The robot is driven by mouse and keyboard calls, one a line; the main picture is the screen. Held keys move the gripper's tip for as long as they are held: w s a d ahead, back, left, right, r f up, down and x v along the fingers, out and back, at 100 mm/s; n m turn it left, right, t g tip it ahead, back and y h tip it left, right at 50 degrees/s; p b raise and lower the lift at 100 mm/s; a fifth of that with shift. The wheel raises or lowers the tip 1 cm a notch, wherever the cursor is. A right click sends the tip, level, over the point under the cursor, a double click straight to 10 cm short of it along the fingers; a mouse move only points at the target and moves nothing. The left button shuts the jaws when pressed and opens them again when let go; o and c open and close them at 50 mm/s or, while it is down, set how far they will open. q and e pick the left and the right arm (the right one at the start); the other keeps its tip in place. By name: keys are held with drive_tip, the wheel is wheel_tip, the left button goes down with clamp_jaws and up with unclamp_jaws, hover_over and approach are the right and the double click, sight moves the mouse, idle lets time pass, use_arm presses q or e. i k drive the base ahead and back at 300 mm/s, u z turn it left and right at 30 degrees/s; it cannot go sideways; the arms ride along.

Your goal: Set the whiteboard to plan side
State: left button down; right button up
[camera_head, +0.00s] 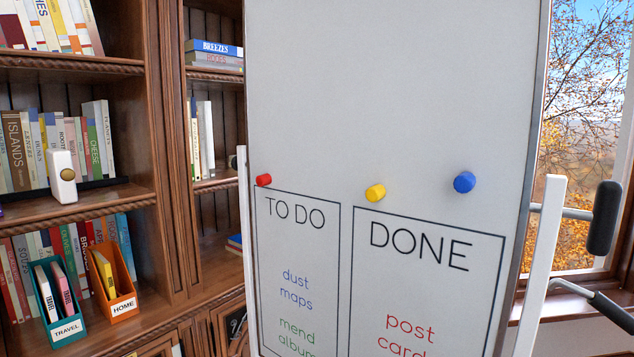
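The whiteboard (390,90) fills the middle of the head view, held between a left white post (249,260) and a right white post (540,265). The face toward me has a blank upper part and two outlined boxes below, headed "TO DO" and "DONE", with handwritten words. A red magnet (264,180), a yellow magnet (375,192) and a blue magnet (464,182) sit above the boxes. A metal rod with a black grip (605,219) sticks out at the right post. The board's bottom and back are hidden. Neither gripper is in view.
A bent metal lever with a black handle (612,311) lies below the grip. A wooden bookcase (163,150) stands at left, with books, a white device (63,176), a teal travel box (68,329) and an orange home box (123,306). A window (585,110) is at right.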

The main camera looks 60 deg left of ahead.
sight(343, 98)
drive_tip(key=u, duration=2.15)
drive_tip(key=k, duration=1.45)
drive_tip(key=z, duration=1)
drive_tip(key=i, duration=1)
